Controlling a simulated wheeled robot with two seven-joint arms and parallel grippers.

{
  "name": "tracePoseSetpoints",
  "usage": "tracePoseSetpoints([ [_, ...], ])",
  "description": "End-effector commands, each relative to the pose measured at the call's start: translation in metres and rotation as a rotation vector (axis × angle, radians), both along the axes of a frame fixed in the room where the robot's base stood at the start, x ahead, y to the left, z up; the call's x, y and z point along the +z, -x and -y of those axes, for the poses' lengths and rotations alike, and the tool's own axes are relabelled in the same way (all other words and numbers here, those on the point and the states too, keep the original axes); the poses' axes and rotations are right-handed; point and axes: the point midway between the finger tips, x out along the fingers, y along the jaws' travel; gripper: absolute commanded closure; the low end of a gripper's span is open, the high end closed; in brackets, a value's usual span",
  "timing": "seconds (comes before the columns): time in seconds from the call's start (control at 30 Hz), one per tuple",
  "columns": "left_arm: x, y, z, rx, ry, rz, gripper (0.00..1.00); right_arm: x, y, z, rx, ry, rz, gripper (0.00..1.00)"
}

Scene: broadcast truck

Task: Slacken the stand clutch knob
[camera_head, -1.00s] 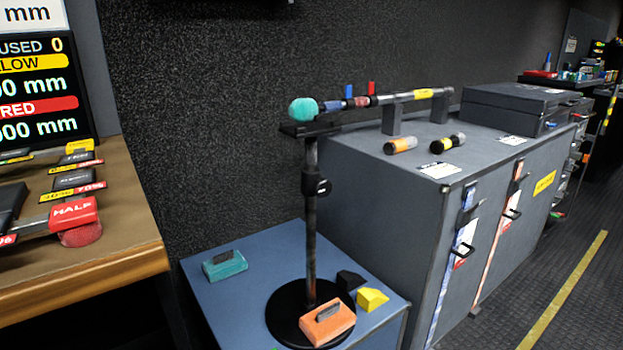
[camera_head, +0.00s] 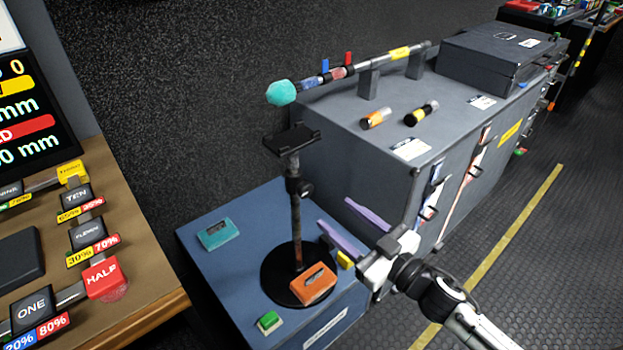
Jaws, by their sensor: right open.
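The stand has a dark upright pole (camera_head: 297,228) on a round black base (camera_head: 272,273), with a flat black plate (camera_head: 291,140) at its top. The small dark clutch knob (camera_head: 306,190) sticks out on the right of the collar partway up the pole. My right gripper (camera_head: 334,212) comes in from the lower right with its two purple fingers spread and nothing between them. Its fingertips point at the pole and appear a little right of and below the knob, apart from it. My left gripper is not in view.
The stand is on a blue box top (camera_head: 215,265) with a teal block (camera_head: 218,233), an orange block (camera_head: 313,285), a green button (camera_head: 269,321) and a partly hidden yellow block (camera_head: 344,260). A grey cabinet (camera_head: 350,150) carries a teal-tipped boom (camera_head: 340,73). A desk (camera_head: 150,295) is left.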

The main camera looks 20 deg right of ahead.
Motion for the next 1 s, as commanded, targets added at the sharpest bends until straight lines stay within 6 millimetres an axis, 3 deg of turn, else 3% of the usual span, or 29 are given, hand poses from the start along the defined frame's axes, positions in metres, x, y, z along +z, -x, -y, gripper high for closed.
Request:
tracePoseSetpoints([
  [0.53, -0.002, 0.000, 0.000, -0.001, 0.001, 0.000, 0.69, 0.000, -0.081, -0.030, 0.001, -0.003, 0.001, 0.49],
  [0.7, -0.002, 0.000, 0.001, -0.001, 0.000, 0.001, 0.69, -0.001, -0.092, -0.034, 0.001, -0.001, 0.000, 0.49],
  [1.0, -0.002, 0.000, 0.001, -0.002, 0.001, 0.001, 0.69, -0.001, -0.094, -0.035, 0.001, -0.001, 0.000, 0.51],
])
